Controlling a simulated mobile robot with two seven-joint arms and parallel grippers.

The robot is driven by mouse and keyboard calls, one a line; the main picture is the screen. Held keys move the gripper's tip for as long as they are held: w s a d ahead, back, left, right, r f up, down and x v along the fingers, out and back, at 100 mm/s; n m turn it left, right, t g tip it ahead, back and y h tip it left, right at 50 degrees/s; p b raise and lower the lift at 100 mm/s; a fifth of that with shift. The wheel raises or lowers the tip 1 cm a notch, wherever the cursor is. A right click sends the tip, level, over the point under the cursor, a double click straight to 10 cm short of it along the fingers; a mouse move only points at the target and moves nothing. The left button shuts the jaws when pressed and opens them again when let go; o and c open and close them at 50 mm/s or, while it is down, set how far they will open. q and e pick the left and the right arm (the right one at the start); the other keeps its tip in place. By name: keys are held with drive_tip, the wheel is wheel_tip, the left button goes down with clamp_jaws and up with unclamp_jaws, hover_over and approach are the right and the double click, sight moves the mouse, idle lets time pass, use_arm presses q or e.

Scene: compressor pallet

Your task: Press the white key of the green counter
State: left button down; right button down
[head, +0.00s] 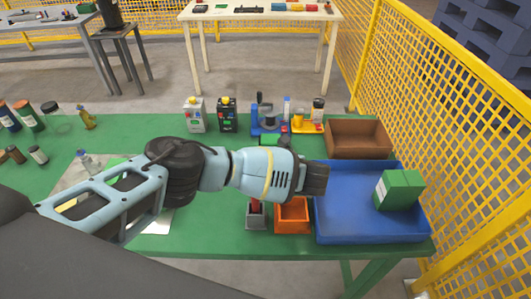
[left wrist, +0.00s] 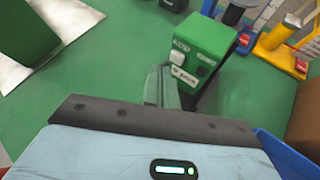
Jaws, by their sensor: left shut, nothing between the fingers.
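The green counter (left wrist: 192,45) stands on the green table in the left wrist view, with a pale white key (left wrist: 206,55) and a white label on its near face. In the head view my left arm hides most of it. My left gripper (head: 316,178) is shut and empty. Its closed fingers (left wrist: 160,86) also show in the left wrist view, just in front of the counter and left of the white key. I cannot tell whether they touch the counter. My right gripper is not in view.
A white counter (head: 195,117) and a black counter (head: 227,117) stand behind my arm. A blue tray (head: 335,224) holding a green-and-white box (head: 401,190), an orange bin (head: 292,217) and a brown box (head: 358,139) are at the right. Yellow mesh fencing (head: 465,140) rises beyond.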

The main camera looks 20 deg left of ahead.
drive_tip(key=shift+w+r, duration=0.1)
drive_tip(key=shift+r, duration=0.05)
use_arm(q)
drive_tip(key=shift+w, duration=0.15)
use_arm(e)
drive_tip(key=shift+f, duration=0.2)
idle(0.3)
use_arm(q)
drive_tip(key=shift+w, duration=0.25)
drive_tip(key=shift+a, duration=0.1)
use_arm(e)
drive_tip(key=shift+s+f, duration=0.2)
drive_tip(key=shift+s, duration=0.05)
use_arm(q)
drive_tip(key=shift+w+a, duration=0.15)
drive_tip(key=shift+w, duration=0.3)
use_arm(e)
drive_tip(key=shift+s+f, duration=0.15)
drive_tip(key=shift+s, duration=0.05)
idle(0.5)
use_arm(q)
drive_tip(key=shift+s+d+r, duration=0.15)
drive_tip(key=shift+s+d, duration=0.05)
drive_tip(key=shift+s, duration=0.65)
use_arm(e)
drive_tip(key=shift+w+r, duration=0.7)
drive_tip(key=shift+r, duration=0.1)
